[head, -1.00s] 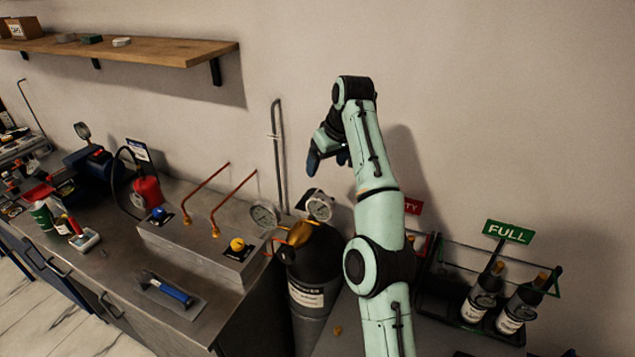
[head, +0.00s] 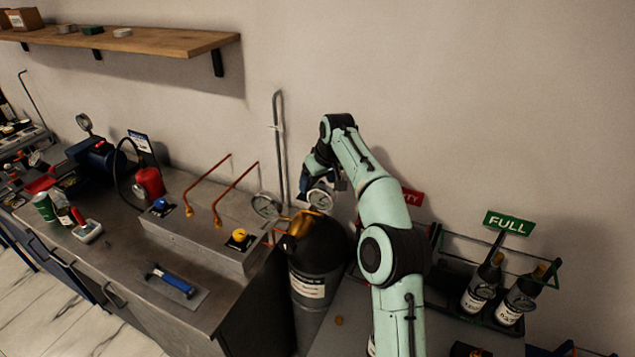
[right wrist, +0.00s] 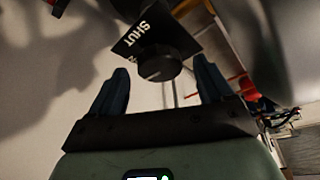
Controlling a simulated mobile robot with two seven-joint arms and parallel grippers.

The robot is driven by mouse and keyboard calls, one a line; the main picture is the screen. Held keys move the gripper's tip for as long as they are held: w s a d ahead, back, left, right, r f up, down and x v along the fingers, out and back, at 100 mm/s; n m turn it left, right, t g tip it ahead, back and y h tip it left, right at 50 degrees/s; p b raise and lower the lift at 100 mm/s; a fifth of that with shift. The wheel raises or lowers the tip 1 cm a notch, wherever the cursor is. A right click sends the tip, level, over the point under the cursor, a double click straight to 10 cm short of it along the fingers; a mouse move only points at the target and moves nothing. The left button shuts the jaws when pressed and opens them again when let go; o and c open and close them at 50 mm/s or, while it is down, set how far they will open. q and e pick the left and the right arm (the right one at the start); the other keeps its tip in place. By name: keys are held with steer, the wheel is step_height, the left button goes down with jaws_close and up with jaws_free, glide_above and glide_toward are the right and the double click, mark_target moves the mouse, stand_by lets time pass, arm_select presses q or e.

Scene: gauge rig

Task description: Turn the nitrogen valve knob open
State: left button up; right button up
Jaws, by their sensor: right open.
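A black round knob (right wrist: 158,64) with a dark plate (right wrist: 150,35) marked SHUT shows in the right wrist view. My right gripper (right wrist: 160,75) is open, and the knob appears between its two fingertips, with no visible contact; I cannot tell the depth gap. In the head view my right gripper (head: 312,182) is by the gauges above the black gas cylinder (head: 318,252), close to the right gauge (head: 319,198). The knob is hidden in the head view. My left gripper is not in view.
The left gauge (head: 267,205) and brass fitting (head: 308,224) are close below the gripper. A metal box with a yellow knob (head: 239,235) and blue knob (head: 160,204) stands on the bench to the left. Bottles under a FULL sign (head: 507,223) stand right.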

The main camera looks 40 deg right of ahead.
steer(key=shift+w+f, duration=0.2)
steer(key=shift+f, duration=0.3)
steer(key=c, duration=1)
steer(key=shift+n, duration=0.7)
steer(key=shift+c, duration=0.2)
steer(key=o, duration=1)
steer(key=shift+o, duration=0.2)
steer(key=shift+r, duration=0.15)
